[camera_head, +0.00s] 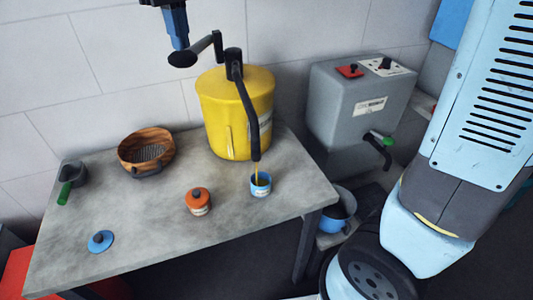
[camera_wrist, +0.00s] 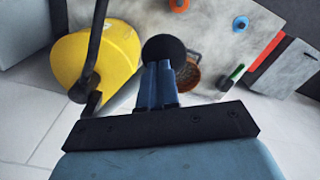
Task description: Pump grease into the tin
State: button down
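A yellow grease drum (camera_head: 225,92) with a black pump lever and a spout stands at the back of the grey table (camera_head: 150,215). The lever ends in a black knob (camera_head: 182,60), which also shows in the wrist view (camera_wrist: 163,48). A thin yellow-brown strand of grease (camera_head: 256,171) runs from the spout into the open blue tin (camera_head: 260,188) below it. My gripper (camera_head: 182,47) is right above the knob, its blue fingers together with nothing seen between them. In the wrist view the fingertips (camera_wrist: 158,68) meet the knob; I cannot tell if they touch. A blue lid (camera_head: 100,242) lies at front left.
An orange-lidded tin (camera_head: 198,201) stands left of the blue tin. A wooden bowl (camera_head: 146,150) and a green-handled tool (camera_head: 69,182) are further left. A grey tank (camera_head: 355,105) with a tap stands right of the table, above a blue pot (camera_head: 332,216). The table's front middle is clear.

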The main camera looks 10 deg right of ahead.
jog(key=shift+f, duration=4.15)
jog(key=shift+r, duration=6.1)
jog(key=shift+f, duration=6.15)
jog(key=shift+r, duration=6.15)
